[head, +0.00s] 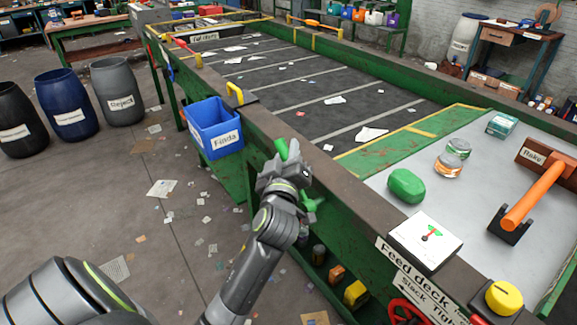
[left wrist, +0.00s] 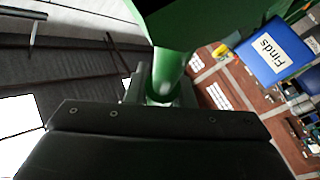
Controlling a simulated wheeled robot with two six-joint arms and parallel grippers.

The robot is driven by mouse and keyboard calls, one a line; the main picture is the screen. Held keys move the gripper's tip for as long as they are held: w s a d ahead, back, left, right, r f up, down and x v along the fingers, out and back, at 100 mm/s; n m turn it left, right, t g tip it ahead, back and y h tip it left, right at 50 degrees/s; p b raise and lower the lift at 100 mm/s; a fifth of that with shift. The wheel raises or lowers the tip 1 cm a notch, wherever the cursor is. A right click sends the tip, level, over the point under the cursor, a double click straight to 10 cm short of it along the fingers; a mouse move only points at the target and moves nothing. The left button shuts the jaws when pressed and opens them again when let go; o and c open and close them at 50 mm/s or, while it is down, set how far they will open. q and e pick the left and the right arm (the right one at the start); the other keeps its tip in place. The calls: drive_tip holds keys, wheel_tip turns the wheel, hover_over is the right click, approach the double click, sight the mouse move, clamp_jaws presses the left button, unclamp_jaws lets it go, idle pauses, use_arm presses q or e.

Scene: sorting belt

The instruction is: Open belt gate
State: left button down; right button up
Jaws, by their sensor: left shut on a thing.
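My left gripper (head: 287,172) is at the belt frame's green side rail, to the right of the blue bin. It is shut on a green handle (head: 281,149), whose upper end sticks out above the jaws. In the left wrist view the green handle (left wrist: 167,72) runs down between the jaws, and the dark gripper body hides its lower part. I cannot tell from these frames which part is the gate itself or how far it stands open. The belt (head: 300,92) is dark with pale cross lines and paper scraps. My right gripper is not in view.
The blue Finds bin (head: 214,128) hangs on the frame's left side. On the feed deck (head: 385,180) are a green lump (head: 406,186), cans (head: 448,165) and an orange-handled rake (head: 533,195). Barrels (head: 118,92) stand at left on a littered floor.

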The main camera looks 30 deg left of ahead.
use_arm(q)
drive_tip(key=shift+s+d+r+t, duration=0.1)
drive_tip(key=shift+d+r+t, duration=0.1)
drive_tip(key=shift+r+t, duration=0.1)
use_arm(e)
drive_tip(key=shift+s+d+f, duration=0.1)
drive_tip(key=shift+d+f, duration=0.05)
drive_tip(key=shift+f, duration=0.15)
use_arm(q)
drive_tip(key=c, duration=1.3)
unclamp_jaws()
drive_tip(key=shift+o, duration=0.2)
drive_tip(key=shift+f, duration=0.15)
